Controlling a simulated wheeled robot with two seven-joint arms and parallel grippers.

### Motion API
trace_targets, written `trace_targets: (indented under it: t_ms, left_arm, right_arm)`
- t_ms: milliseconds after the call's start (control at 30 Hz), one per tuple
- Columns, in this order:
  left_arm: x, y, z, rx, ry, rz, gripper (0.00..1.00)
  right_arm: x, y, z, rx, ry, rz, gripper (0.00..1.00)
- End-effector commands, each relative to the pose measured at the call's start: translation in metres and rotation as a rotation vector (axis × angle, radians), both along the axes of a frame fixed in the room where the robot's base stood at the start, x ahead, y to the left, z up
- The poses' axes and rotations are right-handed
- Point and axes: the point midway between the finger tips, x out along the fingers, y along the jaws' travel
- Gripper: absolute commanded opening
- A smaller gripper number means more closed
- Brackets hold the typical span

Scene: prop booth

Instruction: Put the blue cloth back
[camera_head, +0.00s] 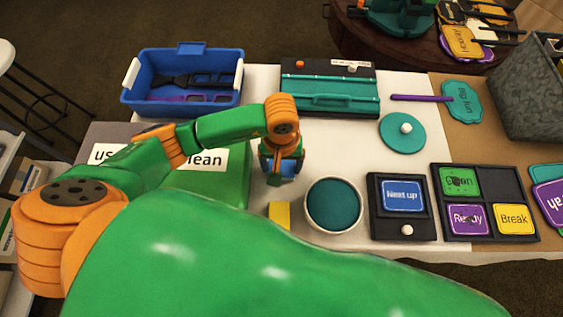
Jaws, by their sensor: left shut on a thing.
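My left gripper (283,173) reaches in over the white table cover, near the middle of the view, with its fingers pointing down. It is shut on the blue cloth (288,168), of which only a small patch shows between the fingers. The gripper is just right of a green box with a white label ending in "lean" (212,158). A grey surface with a label starting "us" (100,152) lies to its left, and my arm hides the part between. My right gripper is not in view.
A yellow block (279,214) and a white bowl with teal contents (333,205) stand in front of the gripper. A blue bin (133,99) and a teal-and-black case (330,76) are behind. A "Next up" board (376,222) and a sign tray (522,184) are right.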

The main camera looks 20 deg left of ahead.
Motion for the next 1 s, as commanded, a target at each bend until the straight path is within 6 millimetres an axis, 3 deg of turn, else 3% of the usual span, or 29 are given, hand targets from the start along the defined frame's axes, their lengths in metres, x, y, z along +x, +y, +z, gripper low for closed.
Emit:
trace_targets:
  t_ms: [133,167,200,433,567,1000]
  left_arm:
    - [0.000,0.000,-0.004,0.000,0.000,0.000,0.22]
    - [0.000,0.000,-0.003,0.000,0.001,0.000,0.89]
    - [0.000,0.000,-0.003,0.000,0.001,0.000,1.00]
    - [0.000,0.000,-0.001,0.000,0.001,0.001,1.00]
    - [0.001,-0.001,0.009,-0.003,-0.002,0.001,1.00]
    - [0.002,0.000,0.112,-0.001,-0.005,0.001,1.00]
  right_arm:
    - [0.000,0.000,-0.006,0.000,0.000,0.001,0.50]
    - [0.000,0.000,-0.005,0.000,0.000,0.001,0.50]
    - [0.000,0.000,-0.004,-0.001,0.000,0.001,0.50]
    - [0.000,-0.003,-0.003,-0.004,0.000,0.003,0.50]
    - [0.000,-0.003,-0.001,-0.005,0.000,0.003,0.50]
    - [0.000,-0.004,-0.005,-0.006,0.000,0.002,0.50]
